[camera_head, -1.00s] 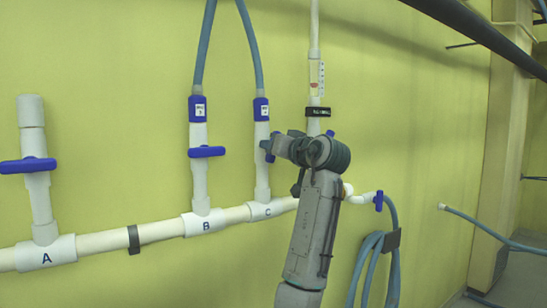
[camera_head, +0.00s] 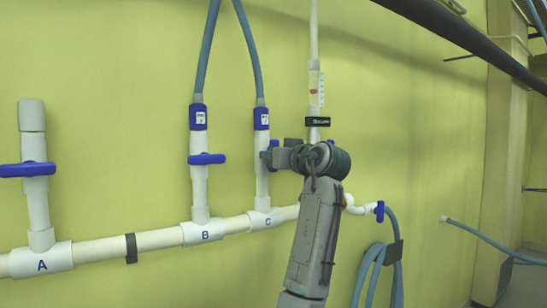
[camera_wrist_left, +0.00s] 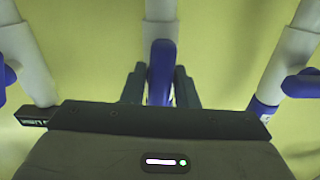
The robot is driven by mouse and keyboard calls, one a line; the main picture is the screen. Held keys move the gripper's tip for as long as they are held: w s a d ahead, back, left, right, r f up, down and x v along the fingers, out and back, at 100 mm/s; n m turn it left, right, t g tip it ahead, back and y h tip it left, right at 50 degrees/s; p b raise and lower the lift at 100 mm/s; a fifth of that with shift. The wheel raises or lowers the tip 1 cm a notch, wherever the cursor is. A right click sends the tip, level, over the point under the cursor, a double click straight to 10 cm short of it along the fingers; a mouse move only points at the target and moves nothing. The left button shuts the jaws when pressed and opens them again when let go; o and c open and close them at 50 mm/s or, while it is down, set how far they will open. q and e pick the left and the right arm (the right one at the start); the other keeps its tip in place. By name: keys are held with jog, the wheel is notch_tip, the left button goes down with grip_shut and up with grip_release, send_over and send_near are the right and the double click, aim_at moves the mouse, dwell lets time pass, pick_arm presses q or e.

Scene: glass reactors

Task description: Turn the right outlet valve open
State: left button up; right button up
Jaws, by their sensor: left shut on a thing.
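The valve on branch C has a blue handle (camera_head: 273,144), partly hidden behind my left gripper (camera_head: 268,157). In the left wrist view the blue handle (camera_wrist_left: 161,68) stands between the two dark fingers of the left gripper (camera_wrist_left: 160,88), which is shut on it. The handle looks upright in that view, in line with the white pipe (camera_wrist_left: 161,10) behind it. The branch C pipe (camera_head: 261,183) rises from the tee marked C. My right gripper is not in view.
Branch B has a blue handle (camera_head: 206,159) lying across its pipe, and branch A has another (camera_head: 27,169). A small blue valve (camera_head: 379,211) with a hanging hose (camera_head: 393,227) is to the right. A dark pipe (camera_head: 460,38) crosses the upper right.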

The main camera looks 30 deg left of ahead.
pick_arm(q)
jog(key=o, duration=0.8)
jog(key=shift+o, duration=0.2)
jog(key=shift+d+f, duration=0.1)
jog(key=shift+d, duration=0.15)
jog(key=b+v, duration=0.3)
jog(key=v, duration=0.7)
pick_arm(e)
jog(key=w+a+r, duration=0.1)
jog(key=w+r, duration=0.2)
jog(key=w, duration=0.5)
pick_arm(q)
jog(key=shift+d, duration=0.15)
